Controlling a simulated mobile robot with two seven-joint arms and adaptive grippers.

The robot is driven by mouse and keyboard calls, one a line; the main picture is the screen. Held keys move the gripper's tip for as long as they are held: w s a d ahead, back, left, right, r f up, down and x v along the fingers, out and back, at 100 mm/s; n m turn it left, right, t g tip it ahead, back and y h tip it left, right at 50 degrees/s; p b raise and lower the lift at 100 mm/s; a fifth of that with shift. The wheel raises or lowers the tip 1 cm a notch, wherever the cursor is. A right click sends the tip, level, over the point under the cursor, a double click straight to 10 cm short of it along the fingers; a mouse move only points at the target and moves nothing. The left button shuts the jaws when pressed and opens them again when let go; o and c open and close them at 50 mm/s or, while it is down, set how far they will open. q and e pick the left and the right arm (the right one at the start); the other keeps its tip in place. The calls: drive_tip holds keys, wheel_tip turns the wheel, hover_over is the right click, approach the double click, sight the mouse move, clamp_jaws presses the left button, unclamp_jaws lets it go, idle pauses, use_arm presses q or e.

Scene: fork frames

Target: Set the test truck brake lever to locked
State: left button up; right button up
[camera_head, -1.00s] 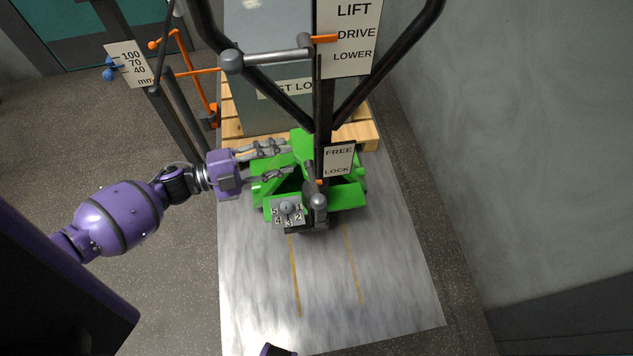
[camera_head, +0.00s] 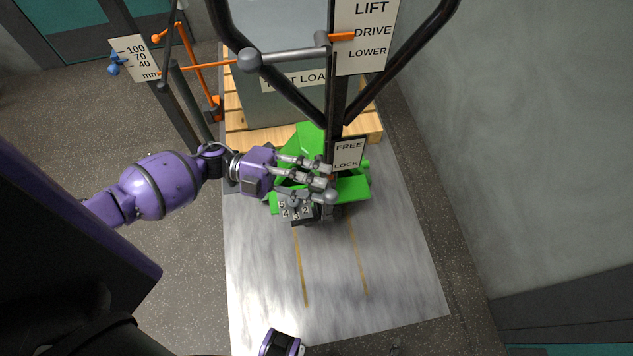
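The green test truck (camera_head: 353,190) stands on the pale floor plate. The FREE/LOCK sign (camera_head: 348,155) is on its dark column, FREE above LOCK. A grey rounded knob (camera_head: 331,196), apparently the brake lever's end, is just below the sign. A small orange mark shows by the sign's left edge, but its exact reading is unclear. My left gripper (camera_head: 326,175) reaches in from the left, its fingers apart with a gap between them. The fingertips are close to the column and just above the knob; contact is unclear.
A numbered dial block (camera_head: 297,211) sits just below the fingers. The LIFT/DRIVE/LOWER sign (camera_head: 367,35) and dark handle bars rise above. A grey load box (camera_head: 275,100) rests on a wooden pallet (camera_head: 240,139). A millimetre scale (camera_head: 135,58) stands at left.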

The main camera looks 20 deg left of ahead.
use_arm(q)
drive_tip(key=shift+d, duration=0.35)
